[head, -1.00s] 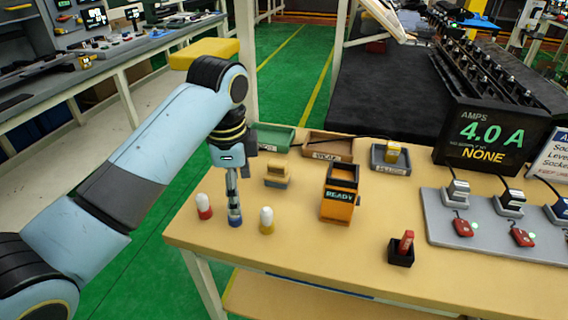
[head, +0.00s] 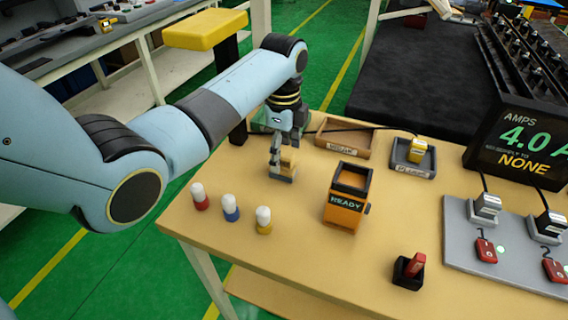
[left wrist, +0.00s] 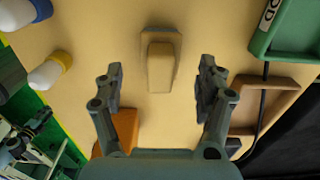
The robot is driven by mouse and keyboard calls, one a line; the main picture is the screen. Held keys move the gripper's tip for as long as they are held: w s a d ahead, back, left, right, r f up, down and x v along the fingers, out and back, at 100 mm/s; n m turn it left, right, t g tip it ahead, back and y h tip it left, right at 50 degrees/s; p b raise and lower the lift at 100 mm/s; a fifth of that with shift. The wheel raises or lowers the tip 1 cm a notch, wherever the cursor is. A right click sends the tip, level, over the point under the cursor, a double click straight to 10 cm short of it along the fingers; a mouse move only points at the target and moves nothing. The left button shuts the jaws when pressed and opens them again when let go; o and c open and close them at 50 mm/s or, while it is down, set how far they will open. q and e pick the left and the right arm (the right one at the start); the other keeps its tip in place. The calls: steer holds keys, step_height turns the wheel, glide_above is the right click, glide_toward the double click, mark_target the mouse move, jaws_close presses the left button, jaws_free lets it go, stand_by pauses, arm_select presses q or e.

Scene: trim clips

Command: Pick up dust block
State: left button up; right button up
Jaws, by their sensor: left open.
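The dust block (head: 287,163) is a small tan block standing on the wooden table, left of the orange box. My left gripper (head: 277,158) is just above and at the block in the head view, pointing down. In the left wrist view the block (left wrist: 161,66) lies between and ahead of the two open fingers (left wrist: 160,82), with a gap on each side. The fingers do not touch it there. In the head view the gripper hides part of the block. My right gripper is not in view.
Red (head: 199,196), blue (head: 230,208) and yellow (head: 263,220) white-capped bottles stand in front. A brown tray (head: 344,139) and a grey tray (head: 413,158) lie behind.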

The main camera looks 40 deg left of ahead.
arm_select(q)
step_height(320, 180, down, 2)
steer(key=shift+f, duration=0.45)
steer(key=shift+c, duration=1.8)
steer(key=c, duration=0.9)
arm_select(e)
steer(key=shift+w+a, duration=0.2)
